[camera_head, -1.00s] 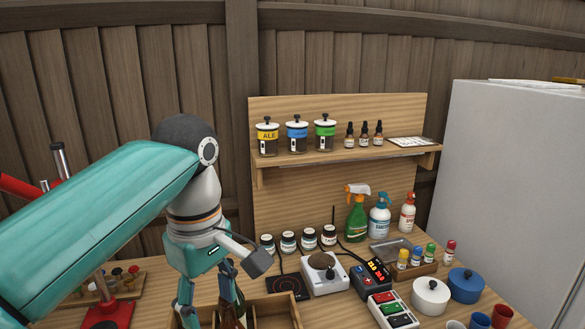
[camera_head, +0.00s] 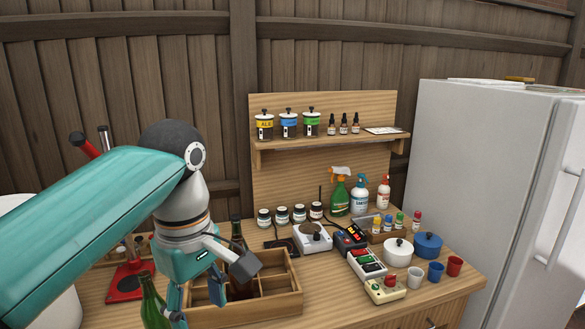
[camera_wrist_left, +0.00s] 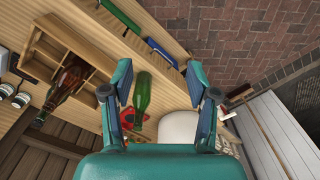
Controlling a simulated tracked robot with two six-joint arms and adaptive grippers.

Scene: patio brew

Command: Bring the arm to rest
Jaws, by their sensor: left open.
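My left arm comes in from the left in the head view. Its gripper (camera_head: 195,300) points down at the left end of a wooden crate (camera_head: 285,305). In the left wrist view the gripper (camera_wrist_left: 160,85) has its fingers spread wide, with nothing held. A green bottle (camera_head: 152,302) stands just left of the gripper; in the wrist view the green bottle (camera_wrist_left: 142,92) shows beyond and between the fingers, and I cannot tell how far off. A brown bottle (camera_head: 237,235) stands in the crate, partly hidden by my wrist. My right gripper is not in view.
A red-based tool (camera_head: 125,285) stands left, behind my arm. A scale (camera_head: 312,238), jars, spray bottles, pots and cups (camera_head: 454,265) crowd the bench's back and right. A shelf (camera_head: 330,145) and a fridge (camera_head: 480,180) stand behind.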

